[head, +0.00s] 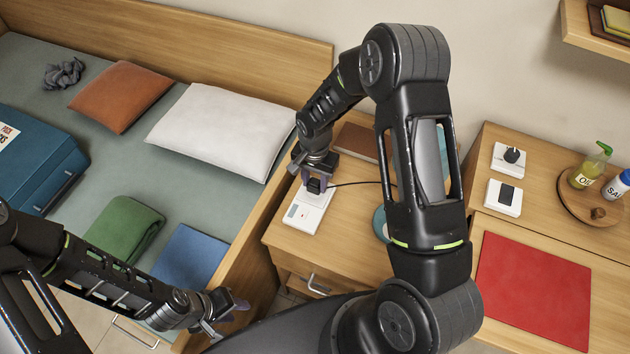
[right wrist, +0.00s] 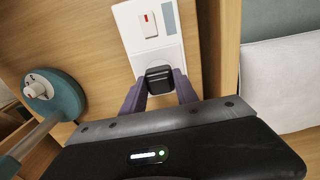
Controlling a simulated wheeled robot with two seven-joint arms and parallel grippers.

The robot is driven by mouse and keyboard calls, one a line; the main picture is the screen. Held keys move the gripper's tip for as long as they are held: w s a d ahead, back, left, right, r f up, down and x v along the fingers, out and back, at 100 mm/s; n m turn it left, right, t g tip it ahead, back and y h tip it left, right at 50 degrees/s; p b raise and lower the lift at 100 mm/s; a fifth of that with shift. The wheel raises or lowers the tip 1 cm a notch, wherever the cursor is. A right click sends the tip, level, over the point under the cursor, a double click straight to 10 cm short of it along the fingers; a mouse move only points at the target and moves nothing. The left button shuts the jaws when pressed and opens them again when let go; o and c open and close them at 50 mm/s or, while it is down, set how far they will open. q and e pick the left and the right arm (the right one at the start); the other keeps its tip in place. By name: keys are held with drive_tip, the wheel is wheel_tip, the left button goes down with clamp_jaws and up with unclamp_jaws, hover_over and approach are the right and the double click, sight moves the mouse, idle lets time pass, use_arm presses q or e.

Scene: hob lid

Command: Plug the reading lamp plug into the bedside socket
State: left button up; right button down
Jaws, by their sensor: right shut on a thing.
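The black plug (head: 314,186) is between the fingers of my right gripper (head: 316,178), which is shut on it. In the right wrist view the plug (right wrist: 160,78) covers part of the round recess of the white bedside socket (right wrist: 135,30). Whether it is seated or just above the recess I cannot tell. The socket (head: 304,215) lies on the bedside cabinet and has a switch with a red mark. A black cable (head: 355,184) runs right from the plug. The teal lamp base (right wrist: 62,105) is partly hidden by my arm in the head view. My left gripper (head: 238,304) is low over the bed edge, its opening unclear.
The wooden bedside cabinet (head: 285,240) also carries a brown book (head: 357,143). Beside it is a bed with pillows, folded cloths and a blue case (head: 35,150). At right are two white plates, a red mat (head: 530,290) and a tray of bottles.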

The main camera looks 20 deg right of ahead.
sight(315, 182)
drive_tip(key=shift+f+b, duration=0.55)
drive_tip(key=shift+b, duration=0.05)
idle(0.3)
drive_tip(key=c, duration=0.9)
unclamp_jaws()
drive_tip(key=shift+o, duration=0.2)
wheel_tip(315, 182, up, 8)
drive_tip(key=shift+f+b, duration=0.1)
drive_tip(key=shift+b, duration=0.25)
